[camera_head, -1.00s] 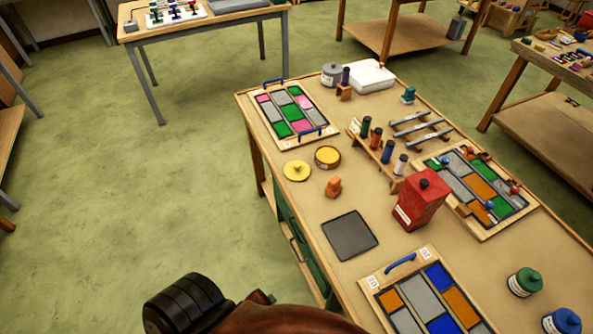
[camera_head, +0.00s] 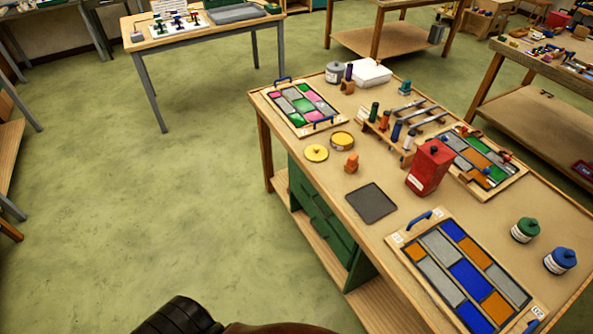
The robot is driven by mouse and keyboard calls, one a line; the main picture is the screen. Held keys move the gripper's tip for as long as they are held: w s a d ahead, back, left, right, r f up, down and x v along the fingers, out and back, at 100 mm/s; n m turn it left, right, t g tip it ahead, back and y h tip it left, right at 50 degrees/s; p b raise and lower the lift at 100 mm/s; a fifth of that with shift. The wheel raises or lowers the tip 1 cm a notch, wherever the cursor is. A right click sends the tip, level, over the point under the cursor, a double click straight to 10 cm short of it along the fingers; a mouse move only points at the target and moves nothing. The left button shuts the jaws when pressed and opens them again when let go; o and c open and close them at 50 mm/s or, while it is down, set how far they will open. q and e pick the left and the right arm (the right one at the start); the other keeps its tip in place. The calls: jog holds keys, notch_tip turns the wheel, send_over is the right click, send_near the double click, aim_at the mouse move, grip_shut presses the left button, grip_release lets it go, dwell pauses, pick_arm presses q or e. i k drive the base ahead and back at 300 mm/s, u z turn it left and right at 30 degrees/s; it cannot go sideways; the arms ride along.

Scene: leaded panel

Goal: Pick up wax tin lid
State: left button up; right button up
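A round yellow lid with a small knob (camera_head: 316,153) lies flat on the workbench near its left edge, and I take it to be the wax tin lid. An open round tin with yellow wax (camera_head: 342,140) stands just right of and behind the lid, apart from it. The lid is uncovered and nothing touches it. Neither of my grippers is in view.
Green floor (camera_head: 190,210) is free left of the bench.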

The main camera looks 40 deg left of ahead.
aim_at(314, 153)
jog(key=z, duration=0.2)
jog(key=k, duration=0.3)
jog(key=u, duration=1.3)
jog(key=i, duration=1.3)
jog(key=z, duration=0.85)
jog(key=i, duration=0.45)
jog(key=z, duration=0.45)
